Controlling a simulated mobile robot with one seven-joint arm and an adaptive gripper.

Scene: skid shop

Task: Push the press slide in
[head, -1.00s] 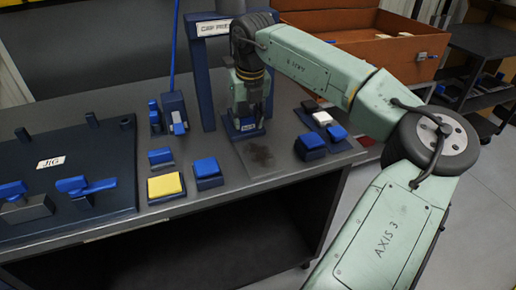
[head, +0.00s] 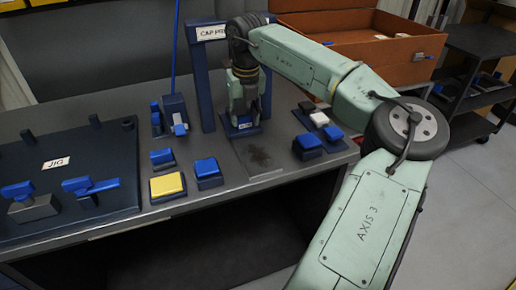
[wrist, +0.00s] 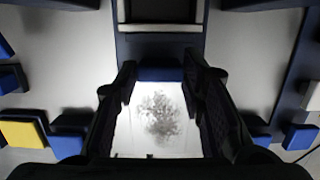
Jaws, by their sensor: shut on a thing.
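The cap press is a dark blue upright frame (head: 203,85) at the back of the bench, with a label on its top bar. The press slide (head: 241,128) is a low blue block with a small label at the frame's foot. My gripper (head: 243,112) points down inside the frame and is shut on the slide's upper part, which its fingers mostly hide. In the wrist view, my gripper (wrist: 160,85) has one finger on each side of a dark blue bar of the slide (wrist: 160,74). A stained metal plate (head: 258,158) lies in front of the slide.
Blue blocks (head: 308,146) stand right of the plate; more blue blocks (head: 208,172) and a yellow-topped one (head: 167,186) stand left. A dark jig board (head: 110,205) fills the bench's left side. An orange-brown open crate (head: 375,65) is behind my arm.

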